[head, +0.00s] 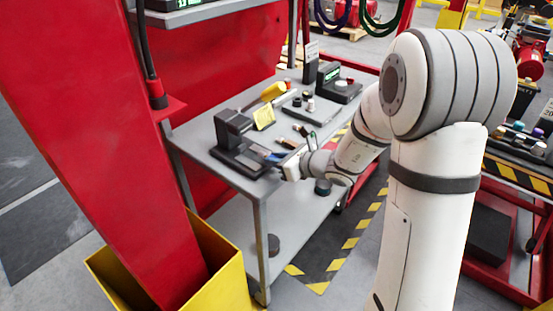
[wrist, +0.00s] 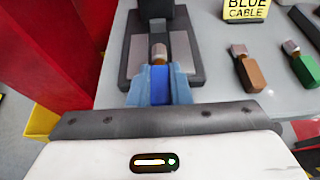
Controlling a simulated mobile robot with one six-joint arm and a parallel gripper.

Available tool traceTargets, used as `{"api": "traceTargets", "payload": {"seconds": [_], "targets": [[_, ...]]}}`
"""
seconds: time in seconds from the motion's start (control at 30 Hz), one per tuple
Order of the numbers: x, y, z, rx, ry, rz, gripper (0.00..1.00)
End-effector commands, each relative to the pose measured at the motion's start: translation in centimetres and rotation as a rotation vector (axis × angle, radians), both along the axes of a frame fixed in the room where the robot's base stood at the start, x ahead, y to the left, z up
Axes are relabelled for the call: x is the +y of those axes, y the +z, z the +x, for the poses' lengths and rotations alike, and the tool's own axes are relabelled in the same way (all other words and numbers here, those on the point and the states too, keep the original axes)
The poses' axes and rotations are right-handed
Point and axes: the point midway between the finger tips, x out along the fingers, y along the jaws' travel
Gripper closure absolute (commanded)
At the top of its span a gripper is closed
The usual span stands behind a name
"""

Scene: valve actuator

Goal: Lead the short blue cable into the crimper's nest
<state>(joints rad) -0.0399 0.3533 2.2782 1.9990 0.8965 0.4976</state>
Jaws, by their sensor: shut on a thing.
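The crimper (head: 232,130) is a dark grey press standing on the grey bench; its base plate (wrist: 132,72) and dark column (wrist: 156,10) show in the wrist view. The short blue cable (wrist: 160,88) is held between the fingers of my gripper (wrist: 160,72), which is shut on it. Its brass-coloured end (wrist: 159,52) points away from me, toward the column, over the middle of the base between two lighter grey plates. I cannot tell whether the end touches the nest. In the head view my gripper (head: 280,162) is at the crimper's front right.
A yellow sign reading BLUE CABLE (wrist: 247,10) stands right of the crimper. A brown cable piece (wrist: 247,70) and a green one (wrist: 304,70) lie on the bench to the right. A red post (head: 100,120) stands left of the bench.

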Motion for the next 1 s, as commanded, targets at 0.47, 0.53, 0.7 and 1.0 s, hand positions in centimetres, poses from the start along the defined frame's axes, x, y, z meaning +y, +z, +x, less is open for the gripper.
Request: {"api": "traceTargets", "payload": {"seconds": [0.47,0.53,0.7,1.0], "targets": [[0.1,0.0,0.0,0.0,0.0,0.0,1.0],[0.2,-0.1,0.1,-0.001,0.0,-0.001,1.0],[0.6,-0.2,0.3,-0.001,0.002,-0.001,1.0],[1.2,-0.4,0.7,0.0,0.003,-0.001,1.0]]}}
